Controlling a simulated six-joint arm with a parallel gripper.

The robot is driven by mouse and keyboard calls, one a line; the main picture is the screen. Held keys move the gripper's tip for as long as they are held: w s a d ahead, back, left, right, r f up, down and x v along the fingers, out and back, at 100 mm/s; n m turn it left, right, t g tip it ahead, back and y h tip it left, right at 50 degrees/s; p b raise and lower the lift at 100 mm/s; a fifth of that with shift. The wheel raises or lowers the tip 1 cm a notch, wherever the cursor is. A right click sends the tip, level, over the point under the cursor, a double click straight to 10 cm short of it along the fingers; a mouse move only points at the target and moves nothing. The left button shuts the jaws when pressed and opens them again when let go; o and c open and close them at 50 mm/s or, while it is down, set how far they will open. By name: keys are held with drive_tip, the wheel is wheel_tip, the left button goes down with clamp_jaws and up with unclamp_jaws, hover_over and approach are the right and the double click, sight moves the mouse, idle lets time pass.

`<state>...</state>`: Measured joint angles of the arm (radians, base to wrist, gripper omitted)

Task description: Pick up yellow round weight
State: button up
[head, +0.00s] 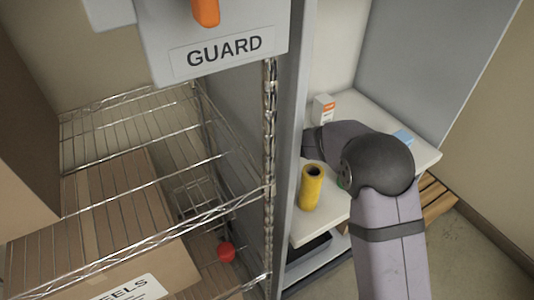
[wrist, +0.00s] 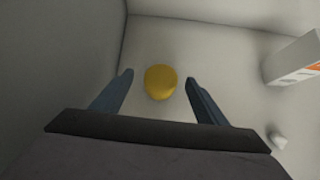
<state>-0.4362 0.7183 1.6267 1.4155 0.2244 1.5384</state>
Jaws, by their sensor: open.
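The yellow round weight (wrist: 160,82) shows in the wrist view as a plain yellow disc-like shape on a pale surface near a corner of walls. My gripper (wrist: 159,78) is open, with one dark blue finger on each side of the weight in the picture. Clear gaps show between it and both fingers. I cannot tell how far the fingertips are above the surface. In the head view my arm reaches over the white shelf, and its end is hidden behind the grey post. I cannot make out the weight in the head view.
A yellow hollow roll (head: 312,187) stands upright on the shelf (head: 425,155) in front of my arm. A white and orange box (head: 323,108) stands behind it; it is at right in the wrist view (wrist: 293,62). A light blue item (head: 402,136) lies right. A wire rack fills the left.

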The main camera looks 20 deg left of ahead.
drive_tip(key=shift+w+a+f, duration=0.2)
drive_tip(key=shift+w+f, duration=0.1)
drive_tip(key=shift+f, duration=0.25)
drive_tip(key=shift+w+a+f, duration=0.15)
drive_tip(key=shift+w+f, duration=0.1)
drive_tip(key=shift+f, duration=0.3)
drive_tip(key=shift+x, duration=0.8)
drive_tip(key=shift+w, duration=0.1)
drive_tip(key=c, duration=1.4)
